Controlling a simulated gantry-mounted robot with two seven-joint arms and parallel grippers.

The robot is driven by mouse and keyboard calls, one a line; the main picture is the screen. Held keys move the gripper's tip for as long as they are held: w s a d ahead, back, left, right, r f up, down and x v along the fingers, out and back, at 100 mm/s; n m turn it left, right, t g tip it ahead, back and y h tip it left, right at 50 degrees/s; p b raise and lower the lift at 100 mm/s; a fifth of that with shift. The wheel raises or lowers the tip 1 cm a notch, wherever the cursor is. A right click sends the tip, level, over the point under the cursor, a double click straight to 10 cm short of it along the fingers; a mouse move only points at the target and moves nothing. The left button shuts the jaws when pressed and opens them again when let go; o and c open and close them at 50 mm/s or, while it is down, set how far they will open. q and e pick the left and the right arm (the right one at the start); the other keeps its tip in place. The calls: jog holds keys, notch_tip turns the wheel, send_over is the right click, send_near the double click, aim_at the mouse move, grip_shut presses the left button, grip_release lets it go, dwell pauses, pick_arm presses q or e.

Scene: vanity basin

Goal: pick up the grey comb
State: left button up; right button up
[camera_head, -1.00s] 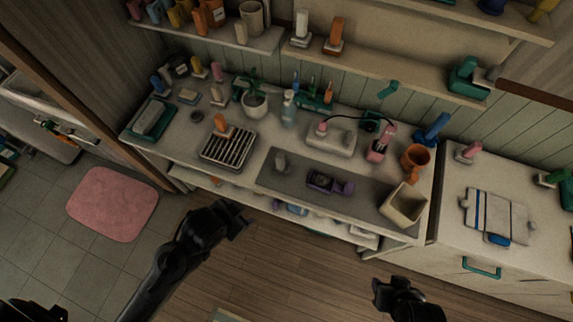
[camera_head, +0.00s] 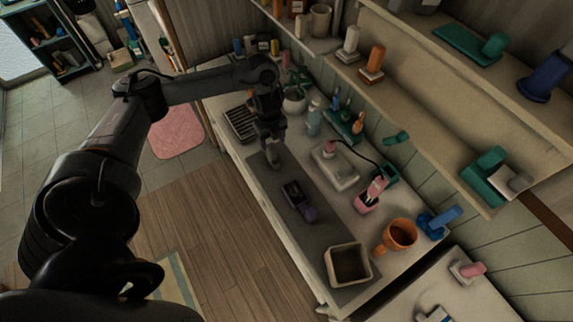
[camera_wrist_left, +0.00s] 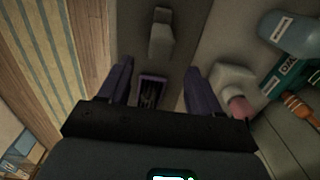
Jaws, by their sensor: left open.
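A small grey piece, which looks like the grey comb (camera_head: 273,156), rests at the far left end of the dark grey mat (camera_head: 320,232) on the counter. In the left wrist view the grey comb (camera_wrist_left: 161,36) lies ahead of the fingertips, near the top edge. My left gripper (camera_head: 268,130) is above that end of the mat, just behind the comb in the head view. In the wrist view my left gripper (camera_wrist_left: 158,70) is open with nothing held between its fingers. Its contact with the comb cannot be told. My right gripper is out of view.
A dark purple item (camera_head: 298,201) lies on the mat; it also shows between the fingers in the wrist view (camera_wrist_left: 150,92). A beige square bin (camera_head: 347,262) and an orange cup (camera_head: 401,234) stand to the right.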

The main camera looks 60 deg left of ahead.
aim_at(270, 146)
pick_arm(q)
jog(key=shift+s+a+f+b, duration=0.2)
jog(key=shift+a+f+b, duration=0.05)
jog(key=shift+a+f, duration=0.2)
jog(key=shift+s+a+f+b, duration=0.2)
jog(key=shift+a+f, duration=0.1)
jog(key=shift+f, duration=0.15)
notch_tip(270, 146, down, 3)
jog(key=shift+d+r+b, duration=0.1)
jog(key=shift+b, duration=0.4)
jog(key=shift+w+f, duration=0.2)
jog(key=shift+f, duration=0.45)
jog(key=shift+w+d+f, duration=0.1)
jog(key=shift+w+f, duration=0.05)
jog(key=shift+f, duration=0.95)
jog(key=shift+w+d+f, duration=0.1)
jog(key=shift+f, duration=0.95)
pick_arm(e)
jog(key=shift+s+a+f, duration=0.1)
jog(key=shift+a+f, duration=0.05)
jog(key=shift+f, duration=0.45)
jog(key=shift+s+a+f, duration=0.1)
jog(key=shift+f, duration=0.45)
pick_arm(q)
grip_shut()
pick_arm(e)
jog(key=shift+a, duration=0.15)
